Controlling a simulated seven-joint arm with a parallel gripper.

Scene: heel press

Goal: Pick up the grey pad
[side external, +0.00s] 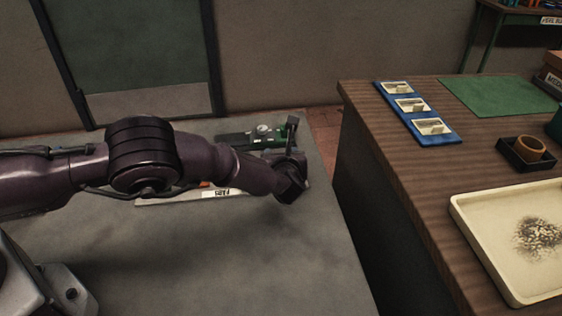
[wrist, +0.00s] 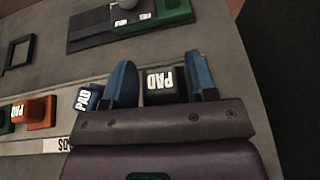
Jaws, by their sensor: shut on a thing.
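The grey pad (wrist: 165,88), a dark block with white PAD lettering, sits between the two blue fingers of my gripper (wrist: 164,76) in the wrist view. The fingers are shut on it from either side. In the side external view my gripper (side external: 291,184) is low over the grey table; the pad cannot be made out there. Whether the pad still touches its rack is not clear.
A blue pad (wrist: 88,99) is close beside the left finger, with an orange pad (wrist: 41,112) and a green one further left. A green device (side external: 262,135) stands behind. A black square frame (wrist: 18,52) lies at left. A wooden bench (side external: 400,160) stands right, across a gap.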

